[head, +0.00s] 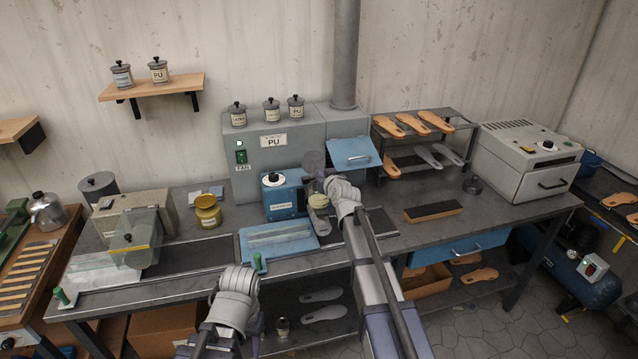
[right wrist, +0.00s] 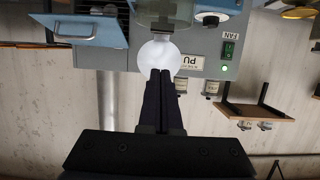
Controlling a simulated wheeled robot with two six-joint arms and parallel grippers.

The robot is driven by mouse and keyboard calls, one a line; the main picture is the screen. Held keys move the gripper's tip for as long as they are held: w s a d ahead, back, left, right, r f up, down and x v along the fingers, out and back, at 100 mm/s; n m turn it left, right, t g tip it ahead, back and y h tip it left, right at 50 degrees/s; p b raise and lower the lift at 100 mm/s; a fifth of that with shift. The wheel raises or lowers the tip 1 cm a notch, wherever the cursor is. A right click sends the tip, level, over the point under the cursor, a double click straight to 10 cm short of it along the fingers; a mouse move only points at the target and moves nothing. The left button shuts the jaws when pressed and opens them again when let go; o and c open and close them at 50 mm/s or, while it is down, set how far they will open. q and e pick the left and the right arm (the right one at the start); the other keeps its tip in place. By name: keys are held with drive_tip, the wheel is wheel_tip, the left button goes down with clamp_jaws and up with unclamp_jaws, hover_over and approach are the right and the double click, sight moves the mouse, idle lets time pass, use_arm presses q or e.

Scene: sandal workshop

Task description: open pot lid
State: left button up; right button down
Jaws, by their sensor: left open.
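A yellow pot (head: 208,216) with a yellowish round top stands on the bench, left of the blue machine; I cannot tell whether that top is a lid. Several labelled pots with dark knobbed lids stand on the grey fan cabinet (head: 272,117) and the wall shelf. My right gripper (head: 320,183) is in front of the blue machine (head: 283,193). In the right wrist view its fingers (right wrist: 161,76) are together, with nothing clearly between them. A pale round disc (right wrist: 159,56) lies beyond the tips. My left gripper (head: 256,328) is low at the bench front, open, its fingers mostly hidden.
A blue flap (head: 354,153) sticks out from the cabinet, right of my right gripper. A sandal rack (head: 420,137) and a grey oven (head: 528,160) stand farther right. A clear-shielded press (head: 136,240) stands at left.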

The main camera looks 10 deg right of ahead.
drive_tip(key=v, duration=0.2)
drive_tip(key=f+v, duration=0.1)
drive_tip(key=v, duration=0.1)
drive_tip(key=shift+s+r, duration=0.1)
drive_tip(key=shift+s, duration=0.45)
drive_tip(key=s+a+f+n+g+y+b, duration=0.25)
drive_tip(key=s+a+f+g, duration=0.45)
drive_tip(key=s+a+f, duration=0.7)
drive_tip(key=s+a+f+g+h+b, duration=0.1)
drive_tip(key=s+f+g+h, duration=0.1)
drive_tip(key=s, duration=0.9)
drive_tip(key=s+a+f+g+h+b, duration=0.1)
drive_tip(key=s+f+g, duration=0.3)
drive_tip(key=s, duration=0.8)
drive_tip(key=shift+s+a+f+n+g+h, duration=0.3)
drive_tip(key=shift+a+n+g+h, duration=0.15)
drive_tip(key=shift+g+h, duration=0.45)
